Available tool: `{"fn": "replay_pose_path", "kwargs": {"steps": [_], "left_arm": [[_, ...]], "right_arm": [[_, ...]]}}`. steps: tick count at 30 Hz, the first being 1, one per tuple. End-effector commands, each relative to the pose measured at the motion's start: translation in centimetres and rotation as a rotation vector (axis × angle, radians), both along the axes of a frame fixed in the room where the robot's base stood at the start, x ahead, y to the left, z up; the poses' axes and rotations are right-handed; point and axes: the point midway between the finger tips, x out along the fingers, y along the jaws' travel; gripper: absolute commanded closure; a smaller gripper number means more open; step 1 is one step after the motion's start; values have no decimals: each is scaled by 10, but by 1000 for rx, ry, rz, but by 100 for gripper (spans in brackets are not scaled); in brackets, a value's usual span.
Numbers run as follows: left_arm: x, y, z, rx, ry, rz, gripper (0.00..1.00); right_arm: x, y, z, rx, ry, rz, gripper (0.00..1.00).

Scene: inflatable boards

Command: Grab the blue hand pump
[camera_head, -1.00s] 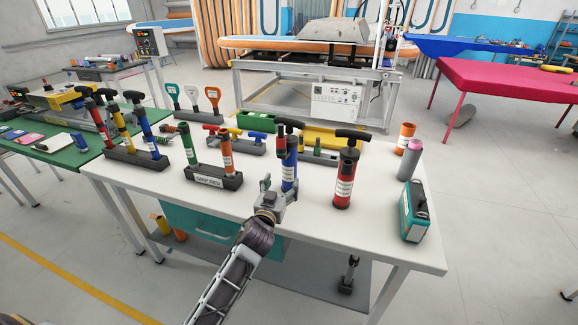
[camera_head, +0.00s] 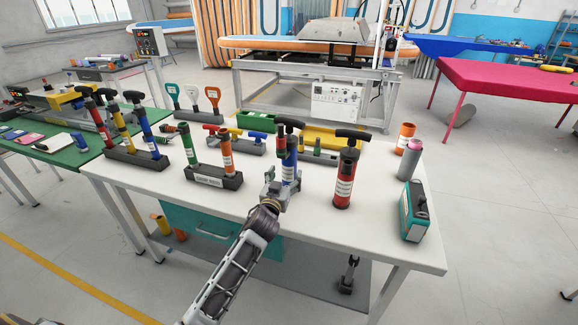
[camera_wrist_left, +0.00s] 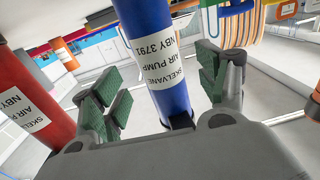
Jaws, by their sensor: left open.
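The blue hand pump (camera_head: 288,166) stands upright on the white table, with a black T-handle on top. In the left wrist view its blue body with a white label (camera_wrist_left: 158,62) is between my left gripper's open green-padded fingers, with gaps at both sides. My left gripper (camera_head: 281,190) is at the pump's lower front in the head view, and its fingers partly hide the pump's base. A red hand pump (camera_head: 343,184) stands to the right; it also shows at the left of the wrist view (camera_wrist_left: 28,105). My right gripper is not in view.
A grip rack (camera_head: 216,178) with green and orange tubes stands left of the blue pump. A teal case (camera_head: 413,211) and a grey cylinder with a pink top (camera_head: 409,161) are at the right. The white table's (camera_head: 320,238) front right is clear.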

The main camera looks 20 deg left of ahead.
Motion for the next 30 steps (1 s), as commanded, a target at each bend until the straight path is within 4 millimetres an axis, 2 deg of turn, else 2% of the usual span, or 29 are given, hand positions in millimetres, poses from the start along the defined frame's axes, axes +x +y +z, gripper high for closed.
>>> {"fn": "replay_pose_path", "kwargs": {"steps": [8,24,30], "left_arm": [[8,0,0,2,-1,0,26],[47,1,-1,1,-1,0,26],[52,1,-1,0,0,0,26]], "right_arm": [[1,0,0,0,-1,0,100],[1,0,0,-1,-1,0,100],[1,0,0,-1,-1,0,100]]}}
